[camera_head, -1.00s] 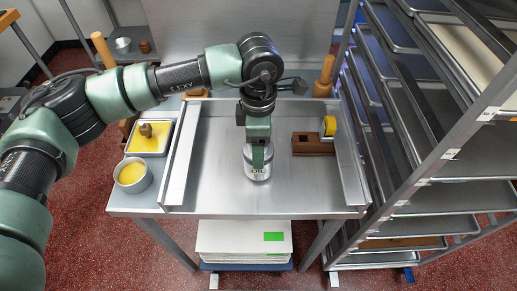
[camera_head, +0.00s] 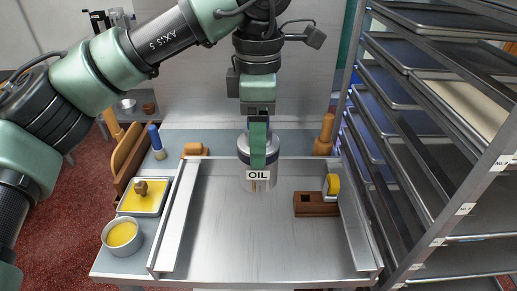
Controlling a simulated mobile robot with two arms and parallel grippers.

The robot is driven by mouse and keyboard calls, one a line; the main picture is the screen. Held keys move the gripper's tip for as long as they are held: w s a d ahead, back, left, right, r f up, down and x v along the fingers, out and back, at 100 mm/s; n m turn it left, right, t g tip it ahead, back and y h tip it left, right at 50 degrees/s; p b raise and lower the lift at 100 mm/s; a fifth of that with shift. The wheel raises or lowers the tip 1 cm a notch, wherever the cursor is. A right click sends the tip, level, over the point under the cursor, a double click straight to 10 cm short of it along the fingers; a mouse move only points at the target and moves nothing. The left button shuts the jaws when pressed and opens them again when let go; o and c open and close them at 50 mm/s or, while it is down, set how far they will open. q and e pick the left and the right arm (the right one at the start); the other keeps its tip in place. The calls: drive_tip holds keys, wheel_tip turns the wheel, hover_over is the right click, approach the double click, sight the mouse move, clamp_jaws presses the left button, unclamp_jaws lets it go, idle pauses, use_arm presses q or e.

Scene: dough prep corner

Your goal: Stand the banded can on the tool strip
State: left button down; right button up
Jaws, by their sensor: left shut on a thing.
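The can (camera_head: 244,171), silver with a white label reading OIL, is in the middle of the head view. My left gripper (camera_head: 258,160) is shut on it from above, and its finger covers part of the can's upper front. The can looks upright and raised above the steel work tray, in front of the tray's back edge. The tool strip (camera_head: 290,143) looks to be the flat grey-blue band along the back of the table, behind the tray. Part of it is hidden behind my gripper and the can. My right gripper is not in view.
The tray (camera_head: 250,240) holds a brown wooden block (camera_head: 312,208) with a yellow wheel at right. On the strip stand a blue-handled brush (camera_head: 156,142), a wooden piece (camera_head: 195,149) and a wooden tool (camera_head: 325,135). A yellow-filled bowl (camera_head: 122,236) is at left, a rack (camera_head: 440,140) at right.

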use_arm(q)
drive_tip(key=shift+r, duration=0.15)
wheel_tip(320, 180, up, 5)
drive_tip(key=p, duration=0.4)
drive_tip(key=shift+w, duration=0.1)
idle(0.3)
